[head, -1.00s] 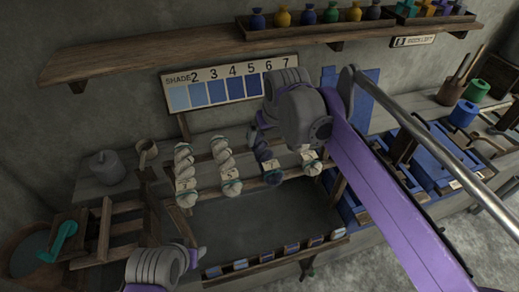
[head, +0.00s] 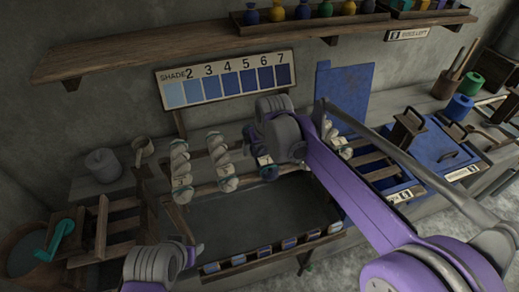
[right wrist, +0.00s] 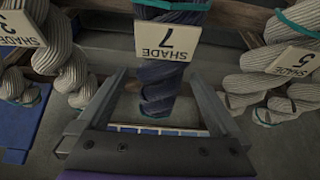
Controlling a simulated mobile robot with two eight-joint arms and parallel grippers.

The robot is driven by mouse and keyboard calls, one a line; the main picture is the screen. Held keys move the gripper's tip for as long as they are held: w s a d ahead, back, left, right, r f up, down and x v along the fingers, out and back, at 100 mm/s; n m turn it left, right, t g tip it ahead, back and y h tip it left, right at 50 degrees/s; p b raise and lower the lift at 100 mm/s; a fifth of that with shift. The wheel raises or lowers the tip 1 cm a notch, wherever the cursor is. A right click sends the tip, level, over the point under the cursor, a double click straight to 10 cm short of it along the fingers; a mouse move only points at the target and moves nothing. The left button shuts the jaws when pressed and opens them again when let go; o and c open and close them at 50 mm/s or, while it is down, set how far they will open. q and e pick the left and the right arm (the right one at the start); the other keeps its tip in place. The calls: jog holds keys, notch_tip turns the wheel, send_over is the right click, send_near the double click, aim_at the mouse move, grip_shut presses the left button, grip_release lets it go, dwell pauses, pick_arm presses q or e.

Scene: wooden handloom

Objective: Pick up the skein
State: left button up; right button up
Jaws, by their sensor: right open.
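A dark blue skein (right wrist: 160,75) with a "SHADE 7" tag hangs in the middle of the right wrist view, twisted and with teal ties. In the head view its visible part (head: 266,168) shows beside my right gripper (head: 256,146), which hides much of it. In the right wrist view my right gripper (right wrist: 158,88) is open, with one finger on each side of the dark skein. How deep the skein sits between the fingers is unclear. My left gripper (head: 192,256) is low at the left, its jaws too unclear to judge.
Pale skeins (head: 181,172) (head: 222,160) hang left of the dark one, and another (head: 336,138) hangs to its right. In the right wrist view, pale skeins (right wrist: 72,60) (right wrist: 262,75) flank the fingers closely. A shade card (head: 228,84) stands behind, below a wooden shelf (head: 150,52).

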jog(key=shift+c, duration=0.2)
jog(key=c, duration=1.4)
jog(key=shift+r, duration=0.15)
jog(key=shift+c, duration=0.2)
